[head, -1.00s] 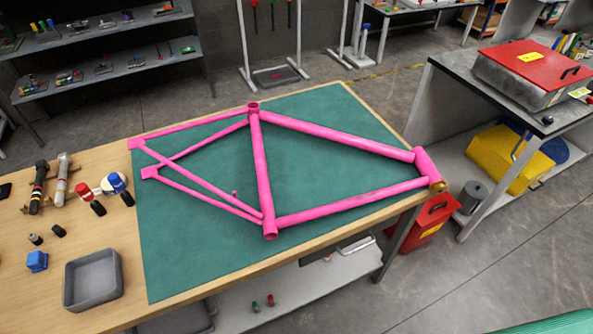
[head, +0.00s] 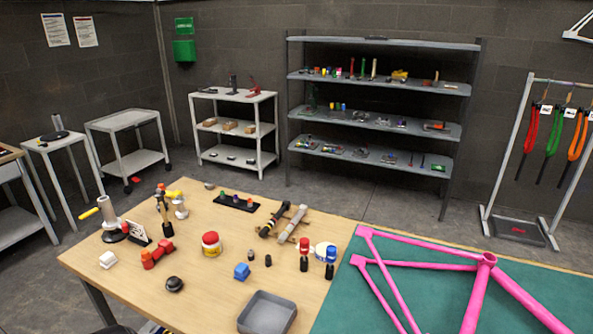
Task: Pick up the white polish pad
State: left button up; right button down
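A small white block (head: 107,259) lies near the left corner of the wooden workbench, in front of a small sign. A white round piece (head: 321,249) sits among red- and blue-topped black items, left of the green mat. I cannot tell which of these is the white polish pad. Neither gripper shows in the head view.
The wooden workbench (head: 205,290) holds a red-lidded jar (head: 211,243), a black knob (head: 174,284), a red tool (head: 157,253), a blue block (head: 241,271) and a grey tray (head: 267,314). A pink frame (head: 475,295) lies on the green mat (head: 552,296). Shelves stand behind.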

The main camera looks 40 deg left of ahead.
aim_at(106, 261)
jog(key=u, duration=2.6)
jog(key=z, duration=1.5)
jog(key=u, duration=1.05)
jog(key=i+j, duration=0.25)
jog(key=i, duration=0.2)
jog(key=i+j, duration=0.25)
jog(key=i, duration=0.2)
jog(key=i+j, duration=0.25)
jog(key=i, duration=0.2)
jog(key=z, duration=0.05)
